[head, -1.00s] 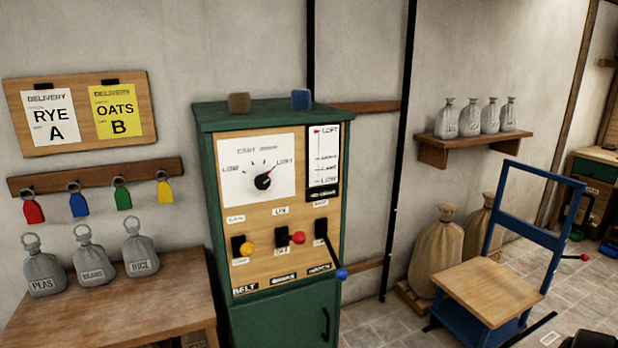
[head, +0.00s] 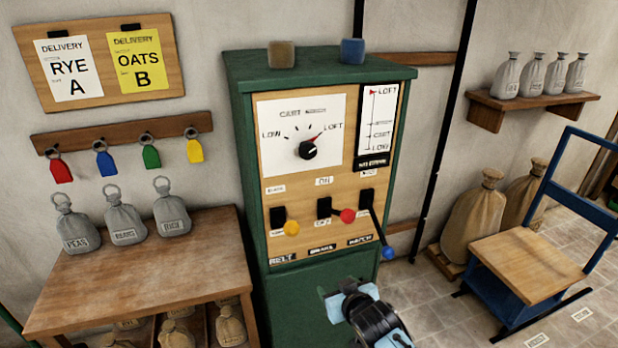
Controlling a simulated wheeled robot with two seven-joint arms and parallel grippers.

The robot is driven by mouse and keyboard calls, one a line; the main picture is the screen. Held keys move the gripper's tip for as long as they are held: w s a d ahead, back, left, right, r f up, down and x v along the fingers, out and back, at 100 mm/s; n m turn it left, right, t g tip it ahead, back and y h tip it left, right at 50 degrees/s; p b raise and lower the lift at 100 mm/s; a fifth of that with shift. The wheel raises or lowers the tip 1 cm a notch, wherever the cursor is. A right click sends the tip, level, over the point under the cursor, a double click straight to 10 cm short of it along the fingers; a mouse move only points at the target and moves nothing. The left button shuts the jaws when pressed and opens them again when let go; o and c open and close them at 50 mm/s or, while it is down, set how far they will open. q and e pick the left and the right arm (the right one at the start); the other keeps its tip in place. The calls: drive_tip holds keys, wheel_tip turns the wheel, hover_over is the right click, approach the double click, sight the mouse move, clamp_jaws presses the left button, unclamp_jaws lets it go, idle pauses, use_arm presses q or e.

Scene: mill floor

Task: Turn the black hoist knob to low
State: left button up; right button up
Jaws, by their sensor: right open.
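The black hoist knob (head: 307,149) sits on a white dial plate (head: 275,112) on the front of the green control cabinet (head: 345,68). Its red pointer mark points up and right, toward LOFT. LOW is printed on the left of the dial. My right gripper (head: 346,294) is open and empty, low in front of the cabinet and well below the knob, apart from it. My left gripper is out of view.
Below the dial are levers with a yellow (head: 291,228), a red (head: 347,216) and a blue ball (head: 388,253). A wooden table (head: 140,270) with grey sacks stands left. A blue cart (head: 530,262) stands right. Two blocks lie on the cabinet top.

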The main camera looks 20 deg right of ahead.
drive_tip(key=w+r+t, duration=0.2)
drive_tip(key=w+r, duration=0.1)
drive_tip(key=r, duration=0.8)
drive_tip(key=w+r+t, duration=0.3)
drive_tip(key=r, duration=0.8)
drive_tip(key=t, duration=0.1)
approach(309, 153)
drive_tip(key=shift+m, duration=0.3)
drive_tip(key=w+p, duration=0.1)
drive_tip(key=w, duration=0.8)
drive_tip(key=shift+w, duration=0.15)
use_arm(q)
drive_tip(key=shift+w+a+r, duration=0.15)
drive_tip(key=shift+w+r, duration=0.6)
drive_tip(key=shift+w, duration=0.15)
use_arm(e)
drive_tip(key=shift+w, duration=0.8)
drive_tip(key=c, duration=1)
